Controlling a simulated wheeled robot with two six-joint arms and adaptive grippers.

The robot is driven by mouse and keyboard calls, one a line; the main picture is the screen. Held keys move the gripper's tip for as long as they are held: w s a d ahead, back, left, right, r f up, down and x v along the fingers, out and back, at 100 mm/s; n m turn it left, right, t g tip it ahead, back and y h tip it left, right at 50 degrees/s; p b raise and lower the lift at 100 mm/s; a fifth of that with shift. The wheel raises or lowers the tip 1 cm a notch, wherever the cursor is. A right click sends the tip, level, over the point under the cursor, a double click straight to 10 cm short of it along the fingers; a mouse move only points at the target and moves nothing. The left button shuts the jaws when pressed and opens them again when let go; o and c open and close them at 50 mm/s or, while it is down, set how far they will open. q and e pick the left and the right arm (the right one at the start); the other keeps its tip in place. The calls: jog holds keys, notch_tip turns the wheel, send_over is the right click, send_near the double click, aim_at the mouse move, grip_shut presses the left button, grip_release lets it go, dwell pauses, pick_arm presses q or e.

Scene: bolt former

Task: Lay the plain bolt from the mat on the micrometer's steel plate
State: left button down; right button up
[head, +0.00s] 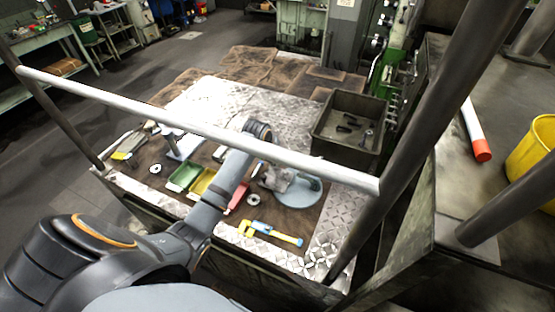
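My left arm reaches over the brown mat (222,152) from the lower left. My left gripper (278,178) seems to be the grey shape beyond the wrist, above a round blue-grey disc (302,197). The rail and wrist partly cover it, so its fingers and anything in them cannot be made out. A pale upright device with a flat light plate (186,149) stands on the mat left of my arm; it may be the micrometer with its steel plate. I cannot pick out the plain bolt on the mat. My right gripper is not in view.
A white rail (130,107) crosses in front of the table. Green (185,175), yellow (200,185) and red (238,198) trays stand near my forearm. A yellow and blue tool (270,233) lies at the front. A dark bin (368,105) holding dark parts is at right.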

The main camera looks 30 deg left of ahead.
aim_at(277, 171)
pick_arm(q)
jog(key=shift+s+a+f, duration=0.15)
jog(key=shift+a+f, duration=0.15)
jog(key=shift+a, duration=0.2)
jog(key=shift+a+f, duration=0.1)
jog(key=shift+f, duration=1)
jog(key=shift+d+f, duration=0.35)
jog(key=shift+f, duration=0.25)
jog(key=shift+a+f, duration=0.1)
jog(key=shift+f, duration=0.15)
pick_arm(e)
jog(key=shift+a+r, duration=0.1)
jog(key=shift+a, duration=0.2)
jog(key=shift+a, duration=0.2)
pick_arm(q)
jog(key=shift+a, duration=0.1)
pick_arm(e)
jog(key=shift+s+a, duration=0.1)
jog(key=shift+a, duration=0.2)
